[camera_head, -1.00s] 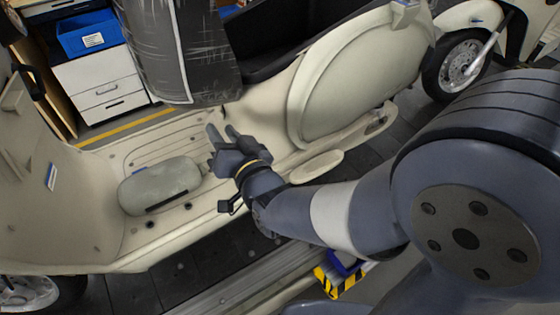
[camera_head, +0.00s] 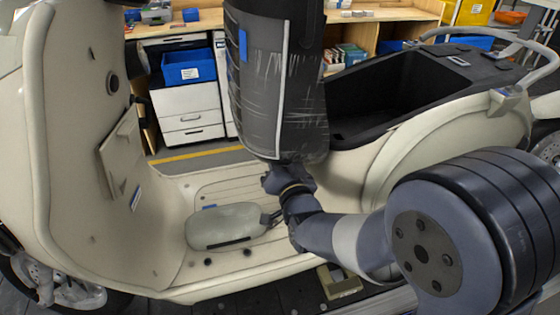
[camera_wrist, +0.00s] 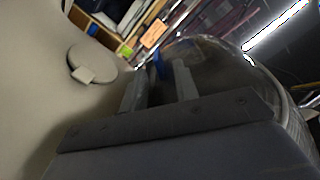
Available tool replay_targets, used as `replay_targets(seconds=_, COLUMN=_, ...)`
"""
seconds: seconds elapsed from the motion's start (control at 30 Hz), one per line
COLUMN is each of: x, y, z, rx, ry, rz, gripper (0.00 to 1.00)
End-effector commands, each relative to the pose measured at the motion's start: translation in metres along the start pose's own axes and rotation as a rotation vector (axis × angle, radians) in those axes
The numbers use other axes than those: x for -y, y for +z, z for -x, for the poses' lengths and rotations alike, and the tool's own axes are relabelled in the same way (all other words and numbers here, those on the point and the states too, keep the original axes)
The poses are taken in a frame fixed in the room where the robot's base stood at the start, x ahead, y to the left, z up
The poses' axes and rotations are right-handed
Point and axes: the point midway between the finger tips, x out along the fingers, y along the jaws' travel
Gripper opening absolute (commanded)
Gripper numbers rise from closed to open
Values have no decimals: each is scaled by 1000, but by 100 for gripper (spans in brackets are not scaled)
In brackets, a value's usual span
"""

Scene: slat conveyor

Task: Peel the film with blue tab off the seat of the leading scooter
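The dark seat (camera_head: 275,80) of the cream scooter (camera_head: 58,130) stands raised on end. Clear, creased film covers it, with light streaks. A blue tab (camera_head: 243,45) sits high on the film's left side. My gripper (camera_wrist: 158,85) is at the seat's lower end in the head view, its fingertips not clear there. In the wrist view its two fingers stand apart with nothing visibly between them. The blue tab (camera_wrist: 158,65) shows beyond the gap, apart from the fingers as far as I can tell. The filmed seat (camera_wrist: 225,75) bulges to the right.
The open storage bay (camera_head: 390,95) is right of the seat. Benches with a blue bin (camera_head: 188,68) stand behind.

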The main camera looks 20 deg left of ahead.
Motion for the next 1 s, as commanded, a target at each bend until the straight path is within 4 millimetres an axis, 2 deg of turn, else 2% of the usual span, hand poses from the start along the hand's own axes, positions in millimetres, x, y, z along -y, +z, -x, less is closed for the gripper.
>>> replay_targets(seconds=0.03, x=0, y=0, z=0, rx=0, ry=0, rz=0, gripper=24)
replay_targets(seconds=0.33, x=0, y=0, z=0, rx=0, ry=0, rz=0, gripper=0)
replay_targets(seconds=0.63, x=0, y=1, z=1, rx=0, ry=0, rz=0, gripper=0)
replay_targets(seconds=1.0, x=6, y=27, z=25, rx=0, ry=-3, rz=0, gripper=0)
